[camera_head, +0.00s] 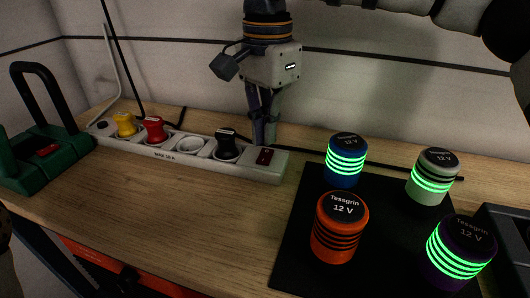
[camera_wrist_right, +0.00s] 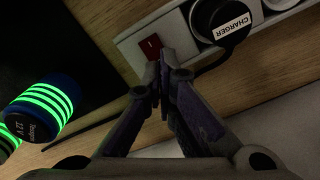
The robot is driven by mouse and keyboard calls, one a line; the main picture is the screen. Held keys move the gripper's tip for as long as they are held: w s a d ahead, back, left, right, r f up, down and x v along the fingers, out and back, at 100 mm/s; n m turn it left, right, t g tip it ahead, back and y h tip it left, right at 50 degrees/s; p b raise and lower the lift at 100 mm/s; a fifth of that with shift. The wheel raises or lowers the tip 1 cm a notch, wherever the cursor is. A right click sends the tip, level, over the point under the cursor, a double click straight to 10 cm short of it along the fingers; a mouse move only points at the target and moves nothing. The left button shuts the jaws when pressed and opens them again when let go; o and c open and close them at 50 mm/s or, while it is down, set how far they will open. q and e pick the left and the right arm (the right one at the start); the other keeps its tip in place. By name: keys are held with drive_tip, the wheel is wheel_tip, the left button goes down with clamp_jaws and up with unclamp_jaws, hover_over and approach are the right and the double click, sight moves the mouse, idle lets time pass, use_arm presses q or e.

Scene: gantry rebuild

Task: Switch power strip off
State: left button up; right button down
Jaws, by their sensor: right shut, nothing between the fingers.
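The white power strip (camera_head: 185,157) lies along the back of the wooden bench. Its dark red rocker switch (camera_head: 264,156) is at the right end and also shows in the right wrist view (camera_wrist_right: 151,45). I cannot tell which way the rocker is tipped. My right gripper (camera_head: 264,144) points down, shut and empty, with its tips at the strip's back edge close to the switch. In the wrist view the gripper tips (camera_wrist_right: 161,78) are just beside the switch; contact is unclear. My left gripper is not in view.
A yellow plug (camera_head: 124,124), a red plug (camera_head: 153,129) and a black charger plug (camera_head: 227,146) sit in the strip. A black mat (camera_head: 292,262) with several battery cylinders, including a blue one (camera_head: 345,162), lies right.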

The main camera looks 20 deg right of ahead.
sight(267, 151)
drive_tip(key=shift+f, duration=1.2)
idle(0.3)
wheel_tip(267, 151, up, 5)
drive_tip(key=shift+f+p, duration=0.2)
drive_tip(key=shift+p, duration=0.45)
drive_tip(key=shift+r, duration=1.25)
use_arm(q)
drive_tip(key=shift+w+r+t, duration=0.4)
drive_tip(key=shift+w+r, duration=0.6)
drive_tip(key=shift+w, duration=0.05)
